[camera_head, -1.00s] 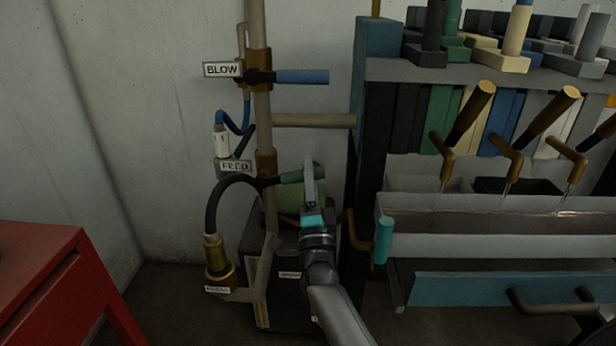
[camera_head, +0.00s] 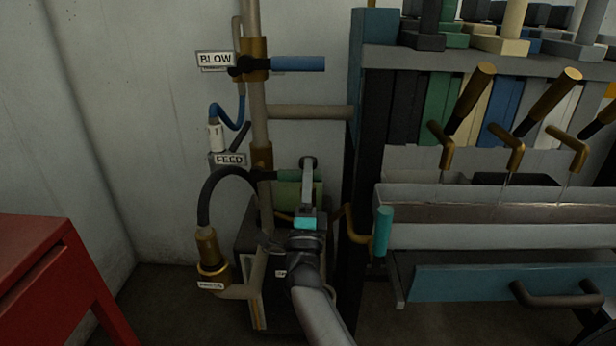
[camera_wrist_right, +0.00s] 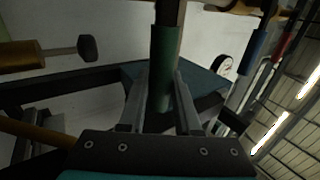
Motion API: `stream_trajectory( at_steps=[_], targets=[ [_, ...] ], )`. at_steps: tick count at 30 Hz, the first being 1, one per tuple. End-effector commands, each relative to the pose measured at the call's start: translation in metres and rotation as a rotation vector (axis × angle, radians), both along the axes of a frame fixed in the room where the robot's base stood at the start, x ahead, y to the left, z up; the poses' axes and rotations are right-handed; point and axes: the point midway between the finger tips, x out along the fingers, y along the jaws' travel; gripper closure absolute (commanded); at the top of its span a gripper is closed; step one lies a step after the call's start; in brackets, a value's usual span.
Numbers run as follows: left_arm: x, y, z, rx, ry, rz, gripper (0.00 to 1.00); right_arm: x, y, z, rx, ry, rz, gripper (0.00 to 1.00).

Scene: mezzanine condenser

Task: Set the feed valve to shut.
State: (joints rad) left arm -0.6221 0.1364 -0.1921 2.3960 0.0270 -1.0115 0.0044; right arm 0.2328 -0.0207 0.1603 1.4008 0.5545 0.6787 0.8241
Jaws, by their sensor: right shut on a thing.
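The feed valve has a brass body (camera_head: 261,157) on the vertical pipe and a green-gripped lever (camera_head: 285,175) pointing right, about level, across the pipe. The FEED label (camera_head: 229,159) is just left of the body. My right gripper (camera_head: 308,172) comes up from below and is shut on the lever's green grip near its outer end. In the right wrist view the green grip (camera_wrist_right: 165,65) lies between the two fingers (camera_wrist_right: 163,98). The fingers hide part of the grip in the head view. My left gripper is out of view.
The blue-handled BLOW valve (camera_head: 298,64) sits higher on the same pipe. A black hose (camera_head: 207,195) curves down to a brass fitting left of the lever. A teal-handled lever (camera_head: 383,232) and the condenser trough (camera_head: 480,235) stand close right. A red cabinet (camera_head: 35,265) is at left.

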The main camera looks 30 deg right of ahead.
Motion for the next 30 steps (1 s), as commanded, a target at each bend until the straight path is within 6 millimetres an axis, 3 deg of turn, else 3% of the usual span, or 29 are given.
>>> stream_trajectory(
  at_steps=[10,11,18,30],
  targets=[
    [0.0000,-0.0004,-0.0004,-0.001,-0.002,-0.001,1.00,0.0003,0.0006,-0.0026,0.009,0.002,0.004,1.00],
    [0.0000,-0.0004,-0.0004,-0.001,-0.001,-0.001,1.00,0.0003,0.0007,-0.0026,0.009,0.002,0.004,0.66],
    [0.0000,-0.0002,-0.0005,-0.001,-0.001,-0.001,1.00,0.0002,0.0004,-0.0019,0.006,0.002,0.002,0.39],
    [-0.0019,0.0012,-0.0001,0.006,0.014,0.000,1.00,-0.0040,0.0031,-0.0046,0.004,0.002,0.001,0.38]
  ],
)
